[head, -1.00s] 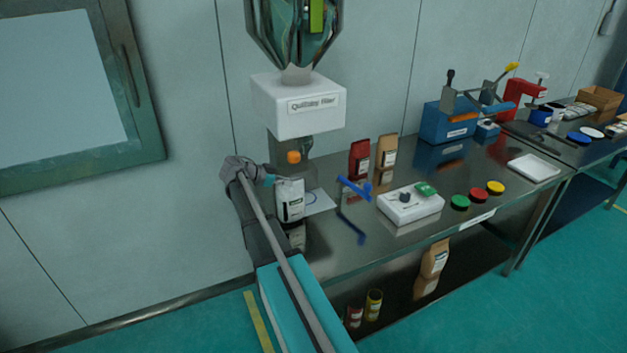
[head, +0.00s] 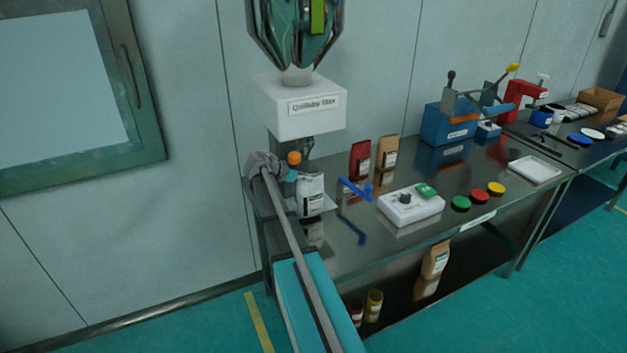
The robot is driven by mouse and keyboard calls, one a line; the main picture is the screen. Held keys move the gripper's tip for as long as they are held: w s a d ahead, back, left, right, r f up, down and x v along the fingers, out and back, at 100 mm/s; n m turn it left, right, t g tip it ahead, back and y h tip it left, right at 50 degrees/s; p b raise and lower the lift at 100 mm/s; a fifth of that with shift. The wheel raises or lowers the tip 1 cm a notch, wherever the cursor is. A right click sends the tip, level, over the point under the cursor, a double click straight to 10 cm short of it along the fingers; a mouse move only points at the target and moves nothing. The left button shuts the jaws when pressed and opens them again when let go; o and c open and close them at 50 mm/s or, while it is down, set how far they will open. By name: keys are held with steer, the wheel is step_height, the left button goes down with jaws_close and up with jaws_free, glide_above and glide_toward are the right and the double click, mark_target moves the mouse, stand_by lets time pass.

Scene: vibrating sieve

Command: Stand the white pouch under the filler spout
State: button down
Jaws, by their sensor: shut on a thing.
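The white pouch (head: 310,196) has a dark label and is upright at the left end of the steel table, below the filler (head: 299,107). My gripper (head: 291,174) comes from the left and is shut on the pouch's left side near its top; the arm hides part of the fingers. An orange tip (head: 294,158) shows beneath the filler box, up and left of the pouch. The pouch overlaps a white mat (head: 329,204) and hides most of it. I cannot tell whether its base touches the mat.
Red (head: 360,160) and brown (head: 386,153) pouches stand right of the filler. A blue tool (head: 356,189) is close to the white pouch's right. A white control box (head: 410,206) with a green button and several coloured discs (head: 480,196) are further right on the table (head: 400,250).

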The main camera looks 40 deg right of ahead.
mark_target(318, 180)
steer(key=b+x, duration=0.1)
steer(key=x, duration=0.2)
steer(key=shift+r, duration=0.2)
steer(key=shift+f+b, duration=0.3)
steer(key=shift+f, duration=0.15)
steer(key=c, duration=0.8)
jaws_free()
steer(key=shift+r, duration=0.25)
